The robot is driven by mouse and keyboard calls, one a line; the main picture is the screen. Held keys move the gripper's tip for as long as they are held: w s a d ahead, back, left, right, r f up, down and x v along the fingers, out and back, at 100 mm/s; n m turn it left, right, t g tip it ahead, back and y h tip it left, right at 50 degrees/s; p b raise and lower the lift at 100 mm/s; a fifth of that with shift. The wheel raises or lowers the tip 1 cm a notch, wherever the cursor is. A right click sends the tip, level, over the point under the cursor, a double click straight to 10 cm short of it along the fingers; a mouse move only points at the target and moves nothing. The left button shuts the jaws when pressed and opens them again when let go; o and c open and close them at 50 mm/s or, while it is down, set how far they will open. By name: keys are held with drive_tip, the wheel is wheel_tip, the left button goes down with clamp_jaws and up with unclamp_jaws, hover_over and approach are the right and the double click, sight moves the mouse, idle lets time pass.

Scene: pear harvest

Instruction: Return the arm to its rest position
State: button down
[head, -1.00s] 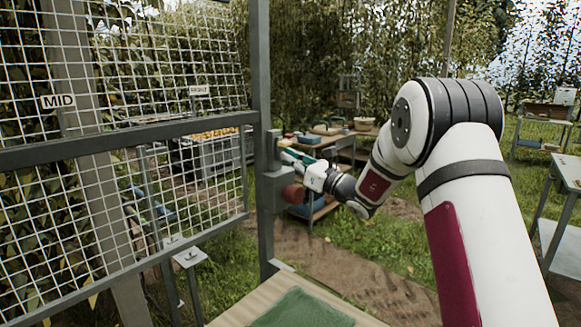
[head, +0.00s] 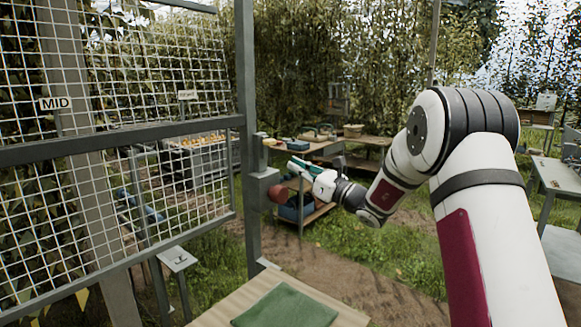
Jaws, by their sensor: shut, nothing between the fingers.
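My arm (head: 485,200) rises from the lower right of the head view, bends at a high joint and reaches down to the left. My gripper (head: 291,163) is at its far end, near the middle of the view, pointing left toward the grey post. The gripper is in the air, apart from the post as far as I can tell.
A wire mesh gate (head: 130,210) with a MID label fills the left, ending at a grey post (head: 247,120). A red round part (head: 277,193) sits beside the post. A wooden top with a green cloth (head: 287,306) is at the front. Tables (head: 325,150) stand behind.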

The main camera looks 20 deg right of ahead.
drive_tip(key=shift+v, duration=0.8)
drive_tip(key=s+a+r+n+g+y, duration=0.2)
drive_tip(key=s+a+r+n+g, duration=0.2)
drive_tip(key=s+a+n+g, duration=0.6)
drive_tip(key=s+a+n+g+h+p, duration=0.1)
drive_tip(key=s+a+n, duration=0.2)
drive_tip(key=s, duration=0.5)
drive_tip(key=s+a+n+g+h, duration=0.1)
drive_tip(key=s+a+n, duration=0.15)
drive_tip(key=s, duration=0.45)
drive_tip(key=s+d+f+n+h, duration=0.2)
drive_tip(key=s+d+n+h, duration=0.2)
drive_tip(key=s, duration=0.5)
drive_tip(key=s+d+f+n+h+p, duration=0.1)
drive_tip(key=s+d+n+h, duration=0.3)
drive_tip(key=s, duration=0.4)
drive_tip(key=s+d+f+n+h+p, duration=0.1)
drive_tip(key=s+d+f+n+h, duration=0.2)
drive_tip(key=s, duration=0.6)
drive_tip(key=shift+s+d+f+n+h, duration=0.35)
drive_tip(key=shift+d+n+h, duration=0.55)
drive_tip(key=shift+n, duration=0.15)
